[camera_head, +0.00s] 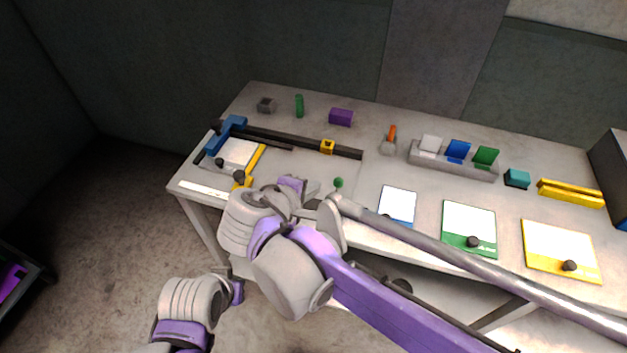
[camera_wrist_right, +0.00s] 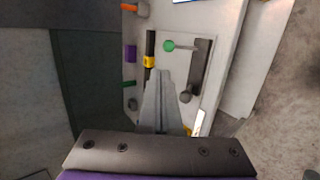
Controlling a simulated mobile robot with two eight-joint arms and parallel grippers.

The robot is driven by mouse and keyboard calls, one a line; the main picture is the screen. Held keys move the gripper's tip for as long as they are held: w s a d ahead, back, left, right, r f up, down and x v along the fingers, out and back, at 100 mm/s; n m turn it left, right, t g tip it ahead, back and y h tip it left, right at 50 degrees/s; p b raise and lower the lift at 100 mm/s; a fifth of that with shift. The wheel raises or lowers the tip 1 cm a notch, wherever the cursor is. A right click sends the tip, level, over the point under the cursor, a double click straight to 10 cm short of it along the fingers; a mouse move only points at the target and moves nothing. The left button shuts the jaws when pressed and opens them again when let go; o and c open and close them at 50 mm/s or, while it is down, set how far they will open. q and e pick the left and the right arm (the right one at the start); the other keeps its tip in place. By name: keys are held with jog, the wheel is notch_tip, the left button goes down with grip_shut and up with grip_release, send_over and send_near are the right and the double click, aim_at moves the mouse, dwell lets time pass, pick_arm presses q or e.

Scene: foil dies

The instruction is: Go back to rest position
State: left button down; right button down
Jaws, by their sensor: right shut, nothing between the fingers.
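My right arm crosses the front of the table (camera_head: 375,165) in the head view, its wrist over the front left part. My right gripper (camera_wrist_right: 164,76) is shut and empty in the wrist view, its fingers near the black rail with the yellow slider (camera_wrist_right: 149,62). In the head view its fingertips are hard to make out behind the wrist. A link of my left arm (camera_head: 190,305) shows low in the head view, in front of the table. My left gripper is not visible.
A foil press with a blue end (camera_head: 229,124) and a green knob (camera_head: 338,183) lies close to my right wrist. Blue (camera_head: 397,205), green (camera_head: 469,226) and yellow (camera_head: 560,250) framed cards lie along the front. A die rack (camera_head: 453,168) and purple block (camera_head: 341,117) stand behind.

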jog(key=s+d+f+m+g+y, duration=0.2)
jog(key=s+d+f+m, duration=0.5)
jog(key=d, duration=0.3)
jog(key=s+d+f+m+g+y, duration=0.2)
jog(key=s+d+f+m, duration=0.5)
jog(key=d, duration=0.3)
jog(key=shift+s+y, duration=0.3)
jog(key=shift+s, duration=0.2)
